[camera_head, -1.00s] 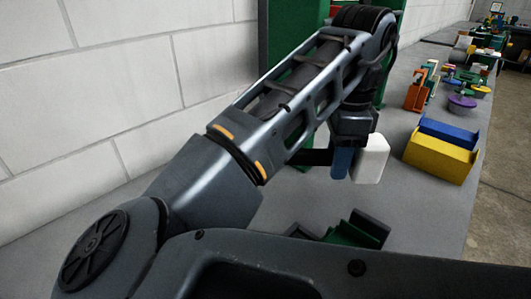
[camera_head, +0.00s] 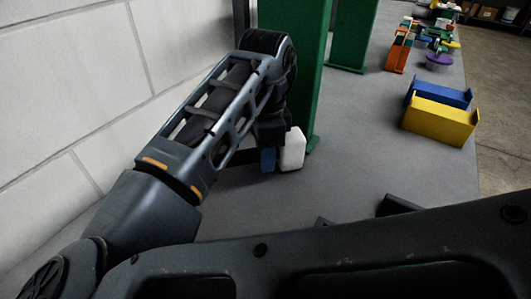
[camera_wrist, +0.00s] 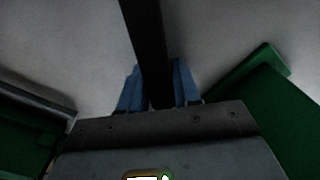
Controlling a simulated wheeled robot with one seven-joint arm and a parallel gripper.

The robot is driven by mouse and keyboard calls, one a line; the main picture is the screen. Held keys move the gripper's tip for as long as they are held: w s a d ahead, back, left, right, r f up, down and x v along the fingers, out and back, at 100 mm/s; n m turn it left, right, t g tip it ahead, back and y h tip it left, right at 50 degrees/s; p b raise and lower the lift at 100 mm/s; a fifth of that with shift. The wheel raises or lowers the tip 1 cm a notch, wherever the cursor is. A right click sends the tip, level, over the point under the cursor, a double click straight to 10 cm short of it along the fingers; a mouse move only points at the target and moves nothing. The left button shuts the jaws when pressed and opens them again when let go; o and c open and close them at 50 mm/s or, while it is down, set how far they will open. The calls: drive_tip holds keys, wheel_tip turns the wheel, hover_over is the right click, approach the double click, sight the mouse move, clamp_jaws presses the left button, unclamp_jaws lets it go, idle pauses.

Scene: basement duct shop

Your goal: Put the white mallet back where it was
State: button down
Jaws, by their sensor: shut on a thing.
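The white mallet shows its white block head (camera_head: 292,149) in the head view, beside my fingers. Its dark handle (camera_head: 242,157) sticks out to the left. My gripper (camera_head: 268,159) has blue fingers and is shut on the handle, low over the grey bench, in front of a green upright (camera_head: 296,65). In the wrist view the black handle (camera_wrist: 147,45) runs between the blue fingers of my gripper (camera_wrist: 158,80). The mallet head is not visible there. I cannot tell whether the mallet touches the bench.
Green parts stand at both sides in the wrist view, the right one (camera_wrist: 265,105) close to the fingers. Yellow (camera_head: 440,121) and blue (camera_head: 440,94) holders stand on the right of the grey bench (camera_head: 350,175). A block wall is on the left. The bench middle is clear.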

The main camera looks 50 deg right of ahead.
drive_tip(key=shift+f, duration=0.2)
drive_tip(key=c, duration=0.8)
unclamp_jaws()
wheel_tip(320, 180, up, 12)
drive_tip(key=shift+r, duration=0.15)
drive_tip(key=shift+p, duration=0.3)
